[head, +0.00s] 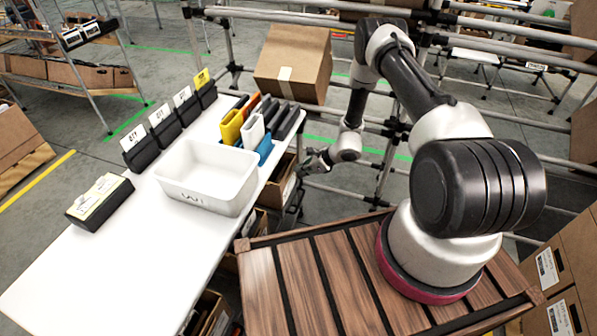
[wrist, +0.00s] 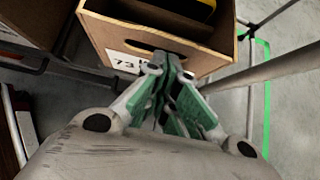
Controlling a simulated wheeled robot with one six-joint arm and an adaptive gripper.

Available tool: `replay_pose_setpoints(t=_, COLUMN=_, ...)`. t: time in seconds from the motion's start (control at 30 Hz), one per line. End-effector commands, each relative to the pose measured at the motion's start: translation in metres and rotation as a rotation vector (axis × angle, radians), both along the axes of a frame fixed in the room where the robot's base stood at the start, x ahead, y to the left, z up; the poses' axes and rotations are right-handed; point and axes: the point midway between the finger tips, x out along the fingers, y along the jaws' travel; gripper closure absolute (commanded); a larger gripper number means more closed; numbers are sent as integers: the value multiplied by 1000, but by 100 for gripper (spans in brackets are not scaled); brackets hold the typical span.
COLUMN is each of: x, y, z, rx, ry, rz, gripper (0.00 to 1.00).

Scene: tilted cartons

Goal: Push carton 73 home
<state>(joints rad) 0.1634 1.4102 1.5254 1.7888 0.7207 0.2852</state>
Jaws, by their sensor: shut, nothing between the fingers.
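Carton 73 (wrist: 108,41) is a brown cardboard box with a dark hand slot and a white label reading 73. It is at the top of the wrist view, with something dark and a bit of yellow inside it. My gripper (wrist: 176,62) is shut and empty, its fingertips at the front face of the carton beside the label. I cannot tell whether they touch the face. In the head view my gripper (head: 316,161) is beyond the table's right edge, close to a carton (head: 281,185) under the table. Its number does not show there.
A white table (head: 95,262) holds a white bin (head: 195,190), black card holders and coloured holders. A tilted carton (head: 293,65) sits on the pipe rack behind. In the wrist view a grey rail (wrist: 278,66) runs right of the carton, with another box (wrist: 40,22) to the left.

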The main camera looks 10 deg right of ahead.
Motion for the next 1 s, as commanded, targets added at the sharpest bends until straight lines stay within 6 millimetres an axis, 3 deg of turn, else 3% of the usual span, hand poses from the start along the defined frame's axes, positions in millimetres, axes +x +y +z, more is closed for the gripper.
replay_pose_setpoints(t=0.07, x=-3, y=-15, z=0, rx=0, ry=2, rz=-1, gripper=100)
replay_pose_setpoints(t=0.3, x=-26, y=-50, z=42, rx=-1, ry=2, rz=-2, gripper=100)
replay_pose_setpoints(t=0.5, x=-39, y=-68, z=64, rx=-2, ry=2, rz=1, gripper=100)
replay_pose_setpoints(t=0.83, x=-47, y=-72, z=72, rx=-5, ry=-16, rz=44, gripper=100)
replay_pose_setpoints(t=1.0, x=-99, y=-61, z=70, rx=5, ry=2, rz=238, gripper=100)
